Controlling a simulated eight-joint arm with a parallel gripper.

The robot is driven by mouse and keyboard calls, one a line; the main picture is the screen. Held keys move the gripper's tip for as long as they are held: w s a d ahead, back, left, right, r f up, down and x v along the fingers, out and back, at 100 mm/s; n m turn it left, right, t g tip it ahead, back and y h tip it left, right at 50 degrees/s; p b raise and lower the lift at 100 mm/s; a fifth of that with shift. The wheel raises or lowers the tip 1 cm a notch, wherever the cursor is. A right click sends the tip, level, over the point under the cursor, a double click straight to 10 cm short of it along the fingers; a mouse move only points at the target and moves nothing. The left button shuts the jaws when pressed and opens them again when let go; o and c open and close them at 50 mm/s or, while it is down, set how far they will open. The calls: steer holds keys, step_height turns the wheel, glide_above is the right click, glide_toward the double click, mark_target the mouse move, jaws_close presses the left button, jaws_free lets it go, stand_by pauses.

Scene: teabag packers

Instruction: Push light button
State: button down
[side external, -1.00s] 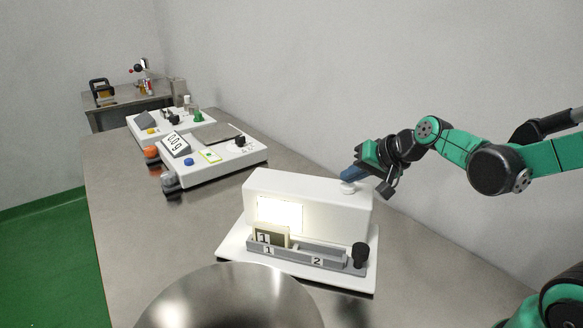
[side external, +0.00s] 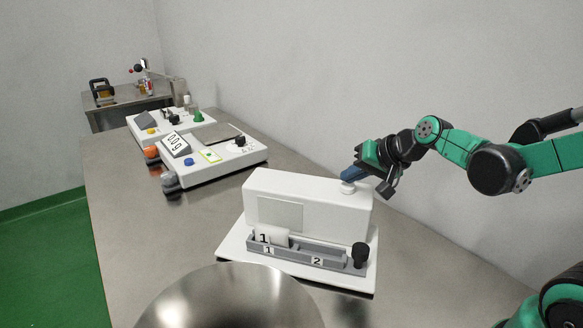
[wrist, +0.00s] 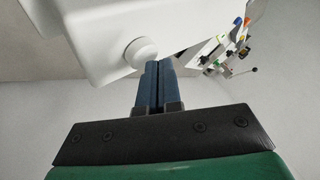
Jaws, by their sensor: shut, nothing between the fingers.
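The white light box (side external: 310,203) stands on a white base on the steel table. Its front panel (side external: 281,214) is dull grey and unlit. A round white button (side external: 348,187) sits on top at its right end; it also shows in the wrist view (wrist: 141,52). My gripper (side external: 347,175) is shut and empty, its blue fingertips at the button. In the wrist view the fingertips (wrist: 152,68) lie right beside the button's edge; I cannot tell whether they touch or press it.
A grey two-slot holder (side external: 325,253) in front of the box has a white packet (side external: 272,236) in slot 1 and a black knob (side external: 359,255) at right. A steel bowl (side external: 230,300) stands in front. Scale units (side external: 215,165) stand farther back. A wall rises behind.

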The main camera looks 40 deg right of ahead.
mark_target(351, 187)
steer(key=shift+r, duration=3)
steer(key=s+a+f+n+g, duration=0.1)
steer(key=s+a+f+n, duration=0.3)
steer(key=s+a+n, duration=0.1)
steer(key=shift+s+a+f+n+g+h, duration=0.25)
steer(key=shift+s+a+n+g+h, duration=0.15)
steer(key=shift+s+n, duration=0.5)
